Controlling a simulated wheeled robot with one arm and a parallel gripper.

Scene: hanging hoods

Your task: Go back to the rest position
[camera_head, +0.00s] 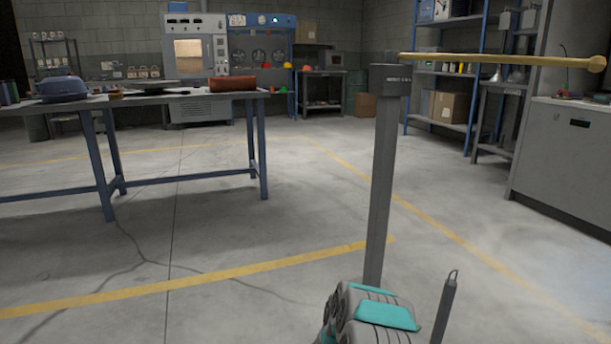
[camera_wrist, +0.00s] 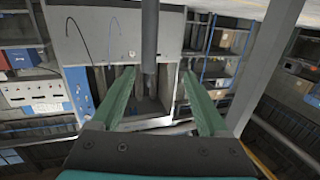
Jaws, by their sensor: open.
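My gripper (camera_wrist: 159,73) shows in the wrist view with its two green fingers spread apart. Nothing is clasped between them. A dark grey vertical bar (camera_wrist: 150,35) shows between the fingers from the top of that view; I cannot tell how far off it is. In the head view, a teal and grey part of my arm (camera_head: 385,312) stands at the bottom, right of centre. The gripper's fingers cannot be made out there.
A grey post (camera_head: 382,190) bears a long yellowish rod (camera_head: 490,59) pointing right. A small looped dark bar (camera_head: 446,305) stands at lower right. A blue-legged workbench (camera_head: 190,94) is at left, a grey cabinet (camera_head: 560,160) at right.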

